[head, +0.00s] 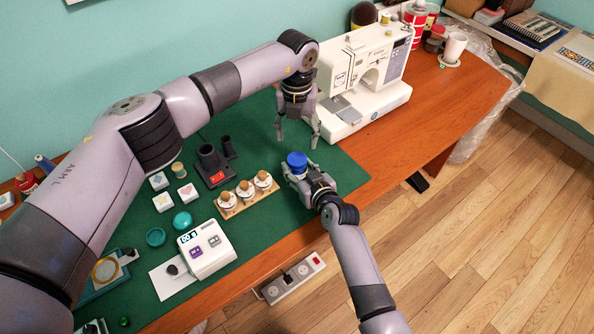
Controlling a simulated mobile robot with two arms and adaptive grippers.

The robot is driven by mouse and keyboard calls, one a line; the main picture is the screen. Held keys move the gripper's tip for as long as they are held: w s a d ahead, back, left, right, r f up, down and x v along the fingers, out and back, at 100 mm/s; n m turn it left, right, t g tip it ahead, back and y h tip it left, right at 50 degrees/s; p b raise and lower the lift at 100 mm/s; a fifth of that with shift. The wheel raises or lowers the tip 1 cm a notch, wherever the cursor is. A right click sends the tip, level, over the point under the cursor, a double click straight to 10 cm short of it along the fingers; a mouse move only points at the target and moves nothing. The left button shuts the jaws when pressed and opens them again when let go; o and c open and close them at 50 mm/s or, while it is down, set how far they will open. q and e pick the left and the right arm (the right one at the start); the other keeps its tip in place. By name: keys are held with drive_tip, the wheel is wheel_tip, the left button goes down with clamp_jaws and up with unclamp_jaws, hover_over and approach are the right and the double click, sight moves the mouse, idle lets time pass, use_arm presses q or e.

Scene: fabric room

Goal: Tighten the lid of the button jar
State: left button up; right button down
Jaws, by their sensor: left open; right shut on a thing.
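The button jar shows mainly as a round blue lid (297,158) on the green mat (337,178); its body is mostly hidden by the gripper. My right gripper (299,172) is shut on the jar, its fingers on either side below the lid. My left gripper (298,141) is open and empty, pointing down just behind and above the lid, fingers spread. I cannot tell how tightly the lid sits.
A white sewing machine (366,75) stands close behind my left gripper. A white digital device (206,250) is nearer the front. Bare wood (440,110) lies to the right.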

sight(297, 159)
use_arm(q)
drive_tip(key=shift+f, duration=4.05)
drive_tip(key=c, duration=1.2)
drive_tip(key=m, duration=0.5)
drive_tip(key=o, duration=1.3)
drive_tip(key=shift+o, duration=0.2)
drive_tip(key=shift+r, duration=0.15)
wheel_tip(297, 159, up, 12)
